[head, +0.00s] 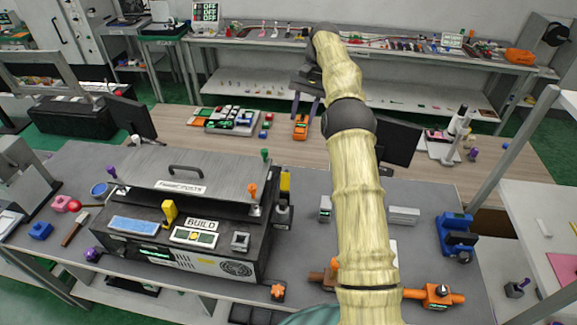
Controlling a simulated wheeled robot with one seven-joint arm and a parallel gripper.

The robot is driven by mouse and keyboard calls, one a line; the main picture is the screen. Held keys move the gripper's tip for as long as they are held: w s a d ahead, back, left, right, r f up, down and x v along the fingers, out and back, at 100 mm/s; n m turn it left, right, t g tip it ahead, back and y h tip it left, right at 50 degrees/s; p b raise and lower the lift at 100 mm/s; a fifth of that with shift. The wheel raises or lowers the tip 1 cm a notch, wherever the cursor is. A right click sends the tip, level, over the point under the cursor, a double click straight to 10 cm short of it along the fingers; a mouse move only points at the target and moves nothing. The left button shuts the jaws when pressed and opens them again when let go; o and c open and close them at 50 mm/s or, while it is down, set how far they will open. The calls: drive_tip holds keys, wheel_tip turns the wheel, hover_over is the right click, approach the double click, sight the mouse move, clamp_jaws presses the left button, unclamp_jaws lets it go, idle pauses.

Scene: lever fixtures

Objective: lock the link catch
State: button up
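No part is plainly marked as the link catch, and I cannot tell which fixture it is. A black and grey machine (185,245) on the near bench has a grey lid (190,172) with a dark handle. Coloured knobs stand around it: orange (252,190), green (265,155), purple (111,171) and a yellow lever (168,212). An orange fixture with side handles (436,295) lies at the lower right, partly behind my arm. My gripper (305,108) is far from these, at the upper middle. Its two fingers are apart, with nothing seen between them.
A blue clamp-like device (456,235) stands on the right of the bench. An orange toy-like object (301,127) shows just below my fingertips in the picture. Small grey blocks (404,215) lie right of my arm. A white shelf post (515,150) rises at the right.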

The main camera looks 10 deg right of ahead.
wheel_tip(320, 180, down, 2)
drive_tip(key=b, duration=0.1)
drive_tip(key=p, duration=0.2)
approach(287, 170)
drive_tip(key=x, duration=0.8)
clamp_jaws()
